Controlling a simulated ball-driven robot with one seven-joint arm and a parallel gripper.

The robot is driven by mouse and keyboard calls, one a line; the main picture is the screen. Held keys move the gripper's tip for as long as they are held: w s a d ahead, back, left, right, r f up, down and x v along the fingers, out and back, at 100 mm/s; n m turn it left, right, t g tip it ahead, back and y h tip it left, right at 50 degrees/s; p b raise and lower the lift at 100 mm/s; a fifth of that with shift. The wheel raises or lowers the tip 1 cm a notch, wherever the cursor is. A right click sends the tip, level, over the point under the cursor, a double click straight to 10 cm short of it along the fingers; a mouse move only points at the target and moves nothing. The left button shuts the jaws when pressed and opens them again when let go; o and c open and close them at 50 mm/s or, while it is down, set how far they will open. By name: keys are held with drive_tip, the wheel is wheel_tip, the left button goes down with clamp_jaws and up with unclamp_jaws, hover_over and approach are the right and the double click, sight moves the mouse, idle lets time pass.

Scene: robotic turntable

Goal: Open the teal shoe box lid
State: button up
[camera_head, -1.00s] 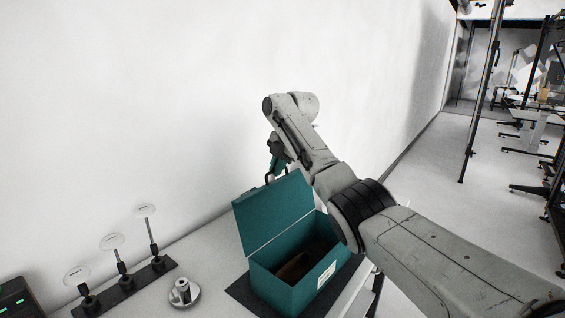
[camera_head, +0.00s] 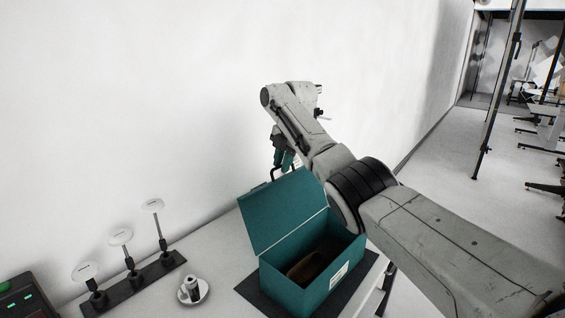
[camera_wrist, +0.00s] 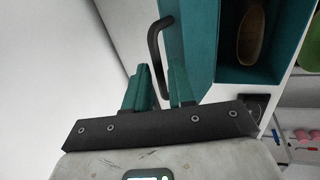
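The teal shoe box (camera_head: 304,278) stands on a dark mat on the table. Its lid (camera_head: 284,210) is raised and stands up, leaning back toward the wall, so the box is open. A brown shoe (camera_head: 306,266) lies inside; it also shows in the wrist view (camera_wrist: 251,38). A black handle (camera_wrist: 158,55) is on the lid. My gripper (camera_head: 286,161) is above and behind the lid's upper edge.
A rack with several round discs on stems (camera_head: 128,262) stands at the left of the table. A small metal part on a dish (camera_head: 193,290) sits between it and the box. A white wall (camera_head: 150,100) is close behind.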

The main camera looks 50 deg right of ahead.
drive_tip(key=shift+o, duration=1)
drive_tip(key=b+v, duration=0.3)
drive_tip(key=v, duration=0.7)
drive_tip(key=shift+r, duration=0.3)
drive_tip(key=shift+s, duration=0.1)
